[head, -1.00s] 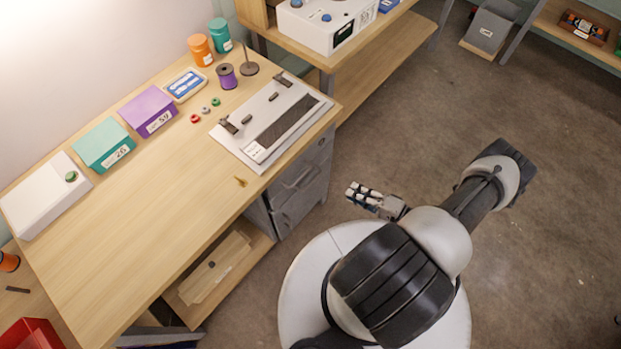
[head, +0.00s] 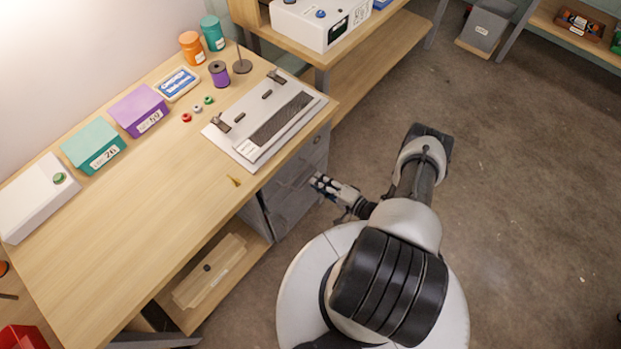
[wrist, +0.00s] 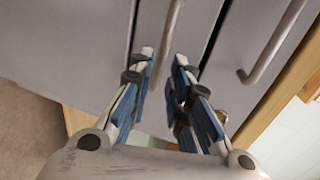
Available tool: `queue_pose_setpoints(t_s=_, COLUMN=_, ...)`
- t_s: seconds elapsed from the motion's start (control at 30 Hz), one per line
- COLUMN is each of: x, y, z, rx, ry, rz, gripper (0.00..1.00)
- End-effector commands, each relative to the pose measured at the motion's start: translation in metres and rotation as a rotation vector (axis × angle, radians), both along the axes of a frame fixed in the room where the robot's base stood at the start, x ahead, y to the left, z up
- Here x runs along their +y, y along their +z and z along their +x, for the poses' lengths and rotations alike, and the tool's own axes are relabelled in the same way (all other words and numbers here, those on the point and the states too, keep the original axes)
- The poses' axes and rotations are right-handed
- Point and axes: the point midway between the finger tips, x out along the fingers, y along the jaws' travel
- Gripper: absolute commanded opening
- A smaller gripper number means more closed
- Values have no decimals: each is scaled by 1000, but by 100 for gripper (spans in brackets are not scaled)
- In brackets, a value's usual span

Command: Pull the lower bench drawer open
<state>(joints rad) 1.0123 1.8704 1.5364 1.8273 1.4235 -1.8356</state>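The grey drawer unit (head: 290,192) stands under the right end of the wooden bench, its drawers looking shut. In the wrist view, the picture is turned, with the bench edge at right. Two bar handles show: one on the middle front, likely the lower drawer handle (wrist: 171,28), and the upper drawer handle (wrist: 274,45) nearer the bench top. My gripper (wrist: 164,56) is open, its blue-padded fingers apart and pointing at the lower handle. The handle's near end lies between the fingertips in the picture; contact cannot be told. In the head view, my gripper (head: 316,181) is close to the drawer fronts.
The bench top (head: 150,215) overhangs the drawers and carries a loom board (head: 262,120), boxes and spools. A low shelf (head: 190,313) is left of the drawers. Open floor lies right of my base.

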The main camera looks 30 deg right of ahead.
Motion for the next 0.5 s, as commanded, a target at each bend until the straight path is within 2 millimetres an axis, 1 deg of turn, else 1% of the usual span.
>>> queue_pose_setpoints(t_s=0.03, x=5, y=-4, z=9, rx=-2, ry=6, rz=-1, gripper=18)
queue_pose_setpoints(t_s=0.2, x=12, y=-8, z=31, rx=0, ry=3, rz=-1, gripper=18)
queue_pose_setpoints(t_s=0.33, x=15, y=-9, z=39, rx=0, ry=1, rz=-1, gripper=18)
queue_pose_setpoints(t_s=0.5, x=15, y=-9, z=42, rx=-1, ry=-1, rz=0, gripper=18)
